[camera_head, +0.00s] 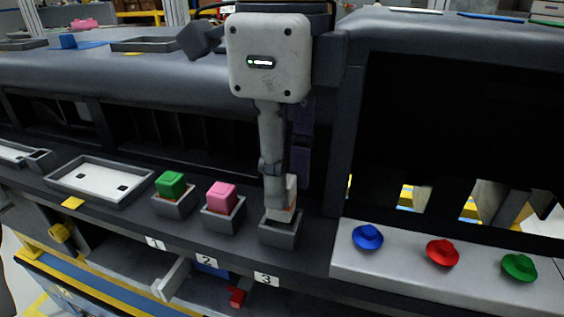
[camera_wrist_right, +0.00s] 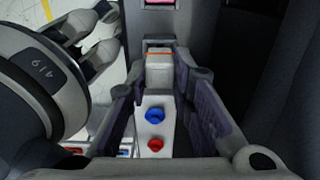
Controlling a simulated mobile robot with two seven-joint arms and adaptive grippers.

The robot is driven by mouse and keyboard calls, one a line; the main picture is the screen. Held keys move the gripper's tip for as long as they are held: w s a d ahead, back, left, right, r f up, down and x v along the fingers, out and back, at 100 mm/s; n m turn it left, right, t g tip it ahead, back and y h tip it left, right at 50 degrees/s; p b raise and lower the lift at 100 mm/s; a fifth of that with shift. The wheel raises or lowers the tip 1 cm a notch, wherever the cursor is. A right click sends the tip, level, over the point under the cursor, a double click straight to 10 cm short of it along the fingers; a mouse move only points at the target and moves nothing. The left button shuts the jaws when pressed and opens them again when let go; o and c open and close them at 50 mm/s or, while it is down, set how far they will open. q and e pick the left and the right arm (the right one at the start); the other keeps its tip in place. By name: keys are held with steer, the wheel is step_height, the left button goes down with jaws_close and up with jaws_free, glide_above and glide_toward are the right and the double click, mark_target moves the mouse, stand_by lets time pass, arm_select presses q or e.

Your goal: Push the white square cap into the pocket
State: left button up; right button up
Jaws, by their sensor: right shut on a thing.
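The white square cap (camera_head: 291,190) has a thin orange band and is held over the grey pocket (camera_head: 279,239) by label 3. My right gripper (camera_head: 284,203) points down over that pocket and is shut on the cap. In the right wrist view the cap (camera_wrist_right: 159,72) is between my right gripper's fingers (camera_wrist_right: 160,82). The pocket's dark opening shows below the cap in the head view. The fingers hide part of the cap, and I cannot tell whether it touches the pocket rim. My left gripper is not in view.
A green cap (camera_head: 171,184) and a pink cap (camera_head: 221,196) sit in the neighbouring pockets. A white-bottomed tray (camera_head: 101,181) lies further left. Blue (camera_head: 367,237), red (camera_head: 442,252) and green (camera_head: 519,267) knobs stand on the light panel at right. A dark upright wall (camera_head: 345,140) is close right of the gripper.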

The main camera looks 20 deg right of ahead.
steer(key=shift+f, duration=1.15)
steer(key=o, duration=0.9)
step_height(320, 180, up, 12)
